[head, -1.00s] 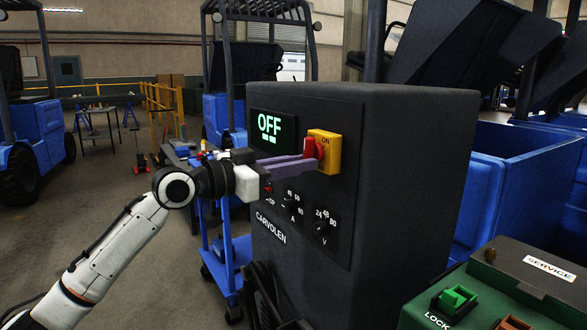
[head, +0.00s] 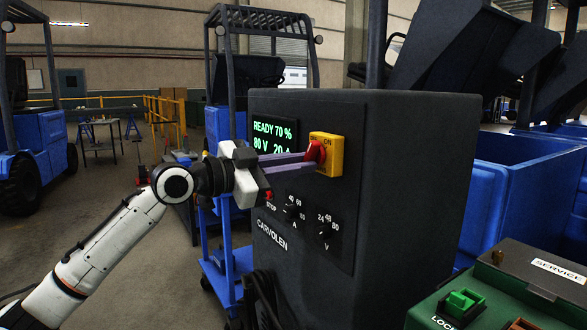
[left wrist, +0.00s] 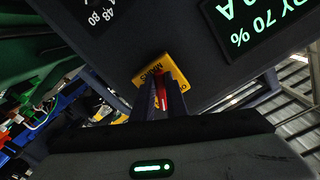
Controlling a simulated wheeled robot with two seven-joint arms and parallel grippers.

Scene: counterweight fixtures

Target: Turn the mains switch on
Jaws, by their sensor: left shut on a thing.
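The mains switch is a red knob (head: 315,152) on a yellow plate (head: 331,154), on the front of the dark grey CARVOLEN cabinet (head: 410,180). My left gripper (head: 308,158) reaches in from the left, its purple fingers shut on the red knob. The display (head: 274,138) reads READY 70 %, 80 V and a partly covered 20 A. In the left wrist view, the yellow plate (left wrist: 172,70) is marked MAINS, and the red knob (left wrist: 176,98) shows between the fingers (left wrist: 163,100). My right gripper is not in view.
Below the switch are a red STOP button (head: 268,195) and two dials, A (head: 293,213) and V (head: 325,232). A green SERVICE box (head: 490,290) stands at the lower right. A blue trolley (head: 228,265) stands left of the cabinet.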

